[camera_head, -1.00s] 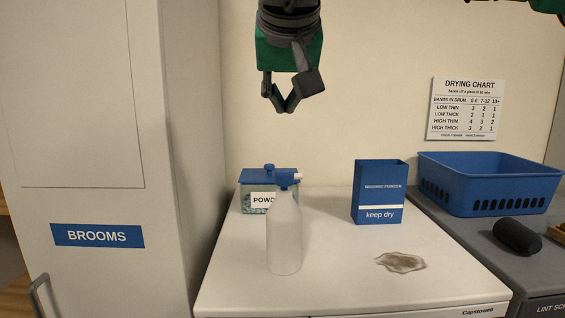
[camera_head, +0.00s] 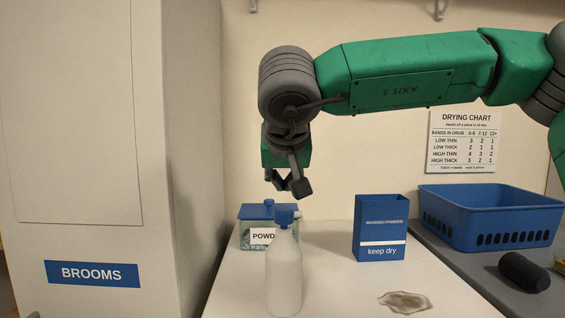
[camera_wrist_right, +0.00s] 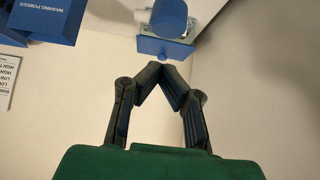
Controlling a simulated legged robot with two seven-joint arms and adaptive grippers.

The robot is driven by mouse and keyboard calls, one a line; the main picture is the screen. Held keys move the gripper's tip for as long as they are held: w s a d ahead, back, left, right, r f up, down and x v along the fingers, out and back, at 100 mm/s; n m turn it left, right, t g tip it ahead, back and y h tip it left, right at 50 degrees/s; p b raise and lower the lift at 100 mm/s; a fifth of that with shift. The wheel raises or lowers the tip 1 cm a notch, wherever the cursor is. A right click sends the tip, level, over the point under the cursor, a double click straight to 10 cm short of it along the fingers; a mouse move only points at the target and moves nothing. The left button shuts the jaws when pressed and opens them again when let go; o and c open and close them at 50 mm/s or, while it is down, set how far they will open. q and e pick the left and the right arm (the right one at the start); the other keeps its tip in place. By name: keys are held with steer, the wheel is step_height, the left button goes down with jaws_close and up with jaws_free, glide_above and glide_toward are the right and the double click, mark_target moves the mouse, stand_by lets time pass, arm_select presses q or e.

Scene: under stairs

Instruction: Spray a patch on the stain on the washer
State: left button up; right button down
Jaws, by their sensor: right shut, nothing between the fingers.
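A pale spray bottle with a blue head (camera_head: 285,272) stands upright on the white washer top (camera_head: 345,285). A brown-grey stain (camera_head: 405,302) lies on the washer to the right of the bottle, near the bottom of the head view. My right gripper (camera_head: 288,188) is shut and empty, pointing down just above the bottle's head in the picture; no contact is seen. In the right wrist view the closed fingertips (camera_wrist_right: 166,68) meet near a blue rounded part and a blue lid. I cannot tell whether that rounded part is the bottle's head. My left gripper is out of view.
A blue-lidded powder tub (camera_head: 252,232) stands behind the bottle. A blue washing powder box (camera_head: 380,228) stands behind the stain. A blue basket (camera_head: 490,217) and a dark roll (camera_head: 524,271) sit on the grey surface at right. A tall cabinet (camera_head: 90,150) stands at left.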

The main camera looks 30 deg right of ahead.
mark_target(283, 210)
step_height(283, 210, down, 3)
steer(key=shift+s, duration=0.15)
steer(key=shift+f, duration=0.15)
steer(key=shift+a, duration=0.15)
